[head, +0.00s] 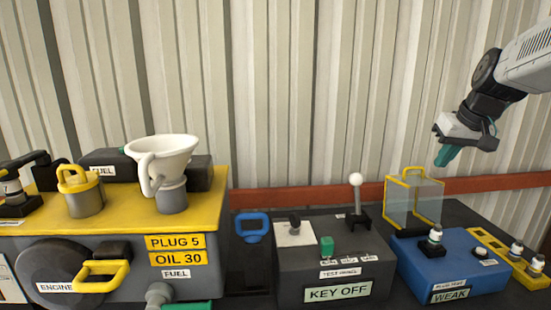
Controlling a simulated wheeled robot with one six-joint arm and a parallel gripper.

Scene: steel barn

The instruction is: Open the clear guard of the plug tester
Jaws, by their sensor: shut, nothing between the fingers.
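The plug tester is a blue box (450,268) on the dark bench at the right, with a label reading "WEAK" on its front. Its clear guard (414,202), a see-through box with yellow edging and a yellow handle on top, stands raised at the tester's back left. My gripper (446,157), with teal fingers, is shut and empty. It hangs in the air above and right of the guard, apart from it.
A yellow tray (520,262) with plugs sits right of the tester. Left of it stands a grey test panel (335,272) with an upright white-knobbed lever (356,182). A yellow-topped engine (120,235) with a white funnel (163,160) fills the left. A corrugated wall closes the back.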

